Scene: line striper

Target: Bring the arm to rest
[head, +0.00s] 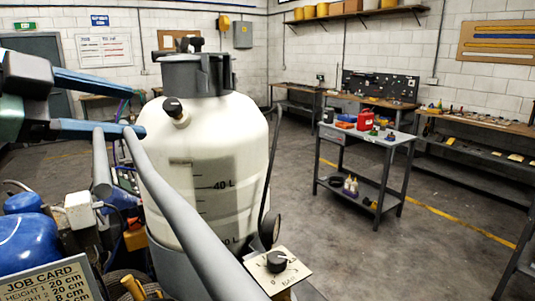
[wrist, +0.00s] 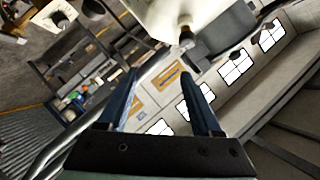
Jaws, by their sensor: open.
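My gripper (head: 139,115) is at the left of the head view, with its two blue fingers spread apart and pointing right. Nothing is held between them. The fingers are close to the white tank (head: 212,160) of the line striper in the picture; I cannot tell whether the lower one touches it. In the wrist view my gripper (wrist: 158,76) also shows both fingers apart with empty space between them. Part of the white tank (wrist: 172,17) shows beyond them at the top. Most of my arm is out of view.
A grey handle tube (head: 185,215) crosses in front of the tank. A dial panel (head: 278,268), a job card (head: 47,284) and a blue motor cover (head: 27,240) are at the bottom. A grey cart (head: 372,140) stands right, with open floor (head: 440,245) around it.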

